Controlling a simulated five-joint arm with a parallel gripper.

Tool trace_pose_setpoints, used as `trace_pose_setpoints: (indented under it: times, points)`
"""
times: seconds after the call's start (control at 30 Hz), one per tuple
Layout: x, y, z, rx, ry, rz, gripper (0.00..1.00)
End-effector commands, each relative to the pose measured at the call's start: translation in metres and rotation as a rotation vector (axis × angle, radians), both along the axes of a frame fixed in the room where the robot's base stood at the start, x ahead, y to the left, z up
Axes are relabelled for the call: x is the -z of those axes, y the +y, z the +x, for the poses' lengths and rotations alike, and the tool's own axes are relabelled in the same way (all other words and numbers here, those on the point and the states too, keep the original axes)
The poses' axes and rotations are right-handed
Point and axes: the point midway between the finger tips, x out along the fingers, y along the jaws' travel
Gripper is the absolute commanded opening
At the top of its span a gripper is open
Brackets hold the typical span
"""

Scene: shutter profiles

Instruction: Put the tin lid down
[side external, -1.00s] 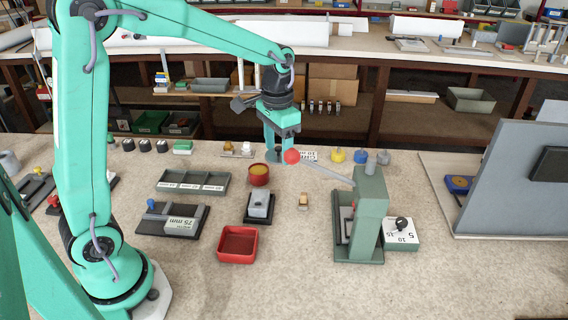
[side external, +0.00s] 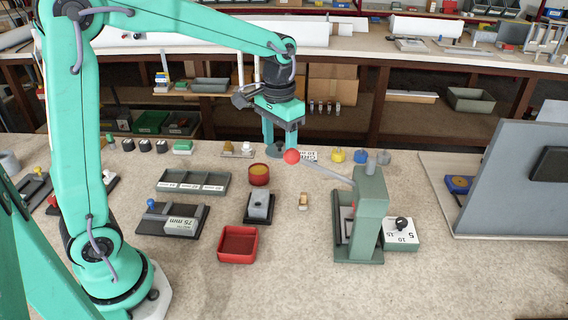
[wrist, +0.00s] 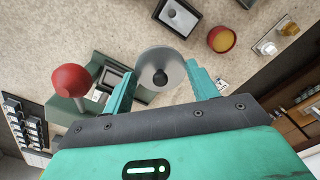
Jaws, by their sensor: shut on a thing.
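A round grey tin lid (wrist: 150,62) with a dark knob at its centre sits between the fingertips of my gripper (wrist: 161,80) in the wrist view. My gripper is shut on it, one finger at each side. In the side view my gripper (side external: 280,146) hangs over the far part of the bench, behind the red-knobbed lever; the lid is hard to make out there. An open red round tin (side external: 259,180) with ochre contents stands to the near left of the gripper. It also shows at the upper right of the wrist view (wrist: 221,39).
The green press (side external: 369,205) with its red-knobbed lever (side external: 292,157) stands close at the right. A red tray (side external: 238,258), a grey block on a dark stand (side external: 260,206) and a compartment tray (side external: 192,194) are nearer.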

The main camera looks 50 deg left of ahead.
Motion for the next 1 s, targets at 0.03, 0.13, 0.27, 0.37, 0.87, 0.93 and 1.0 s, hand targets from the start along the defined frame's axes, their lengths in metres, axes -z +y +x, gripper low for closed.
trace_pose_setpoints:
  times: [0.03,0.13,0.27,0.37,0.87,0.93,1.0]
  points:
    - [-0.007,0.0,0.001,0.0,-0.004,0.0,0.37]
    - [-0.024,0.0,0.001,0.0,-0.006,0.0,0.37]
    - [-0.047,0.0,0.001,0.0,-0.006,0.0,0.37]
    - [-0.061,0.0,0.001,0.0,-0.004,0.0,0.37]
    - [-0.103,-0.004,-0.013,0.037,-0.002,0.0,0.37]
    - [-0.104,-0.005,-0.019,0.055,-0.002,0.0,0.37]
    - [-0.105,-0.006,-0.025,0.072,-0.002,0.0,0.37]
